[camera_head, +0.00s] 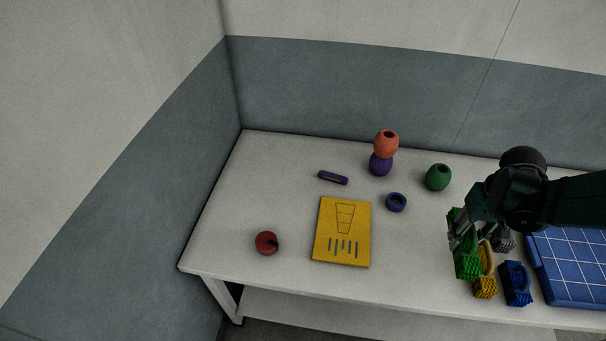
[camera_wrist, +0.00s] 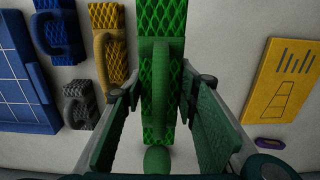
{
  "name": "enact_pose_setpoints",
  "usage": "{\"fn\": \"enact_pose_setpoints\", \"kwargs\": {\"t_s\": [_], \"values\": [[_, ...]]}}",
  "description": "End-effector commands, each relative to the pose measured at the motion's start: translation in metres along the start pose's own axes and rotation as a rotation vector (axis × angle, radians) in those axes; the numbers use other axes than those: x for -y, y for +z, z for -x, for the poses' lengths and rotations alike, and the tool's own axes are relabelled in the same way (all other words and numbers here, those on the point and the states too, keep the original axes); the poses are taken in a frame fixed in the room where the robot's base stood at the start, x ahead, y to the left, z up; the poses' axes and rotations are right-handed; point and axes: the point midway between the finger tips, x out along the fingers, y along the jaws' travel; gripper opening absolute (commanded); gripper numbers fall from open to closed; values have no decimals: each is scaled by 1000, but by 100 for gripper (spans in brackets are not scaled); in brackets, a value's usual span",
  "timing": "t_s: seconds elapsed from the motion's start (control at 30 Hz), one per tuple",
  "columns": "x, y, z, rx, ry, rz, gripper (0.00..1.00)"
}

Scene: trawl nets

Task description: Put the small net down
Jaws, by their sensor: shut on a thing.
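My gripper (camera_head: 460,230) is at the right of the table, shut on the handle of a long green net block (camera_head: 467,264). In the wrist view the green net (camera_wrist: 162,20) stands between the two fingers (camera_wrist: 160,95), its handle running along the middle. Whether its underside touches the table is hard to tell. A grey net (camera_head: 508,242), the smallest, lies beside it, partly hidden by my arm; it shows whole in the wrist view (camera_wrist: 79,105). A yellow net (camera_head: 485,275) and a blue net (camera_head: 516,284) also lie close by.
A blue gridded board (camera_head: 573,290) lies at the right. A yellow card (camera_head: 342,232) with a drawn net lies mid-table. A green barrel (camera_head: 438,177), blue ring (camera_head: 396,202), orange barrel (camera_head: 386,142) on a purple one (camera_head: 380,165), purple bar (camera_head: 333,178) and red piece (camera_head: 266,243) stand around.

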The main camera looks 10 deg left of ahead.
Motion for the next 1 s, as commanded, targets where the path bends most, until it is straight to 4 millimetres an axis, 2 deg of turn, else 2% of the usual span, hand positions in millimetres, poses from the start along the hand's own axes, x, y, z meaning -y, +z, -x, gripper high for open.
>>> {"fn": "enact_pose_setpoints", "kwargs": {"t_s": [0.6,0.9,1.0], "values": [[0,1,79,0,0,0,15],[0,1,105,0,0,0,15],[6,-9,106,0,0,15,15]]}}
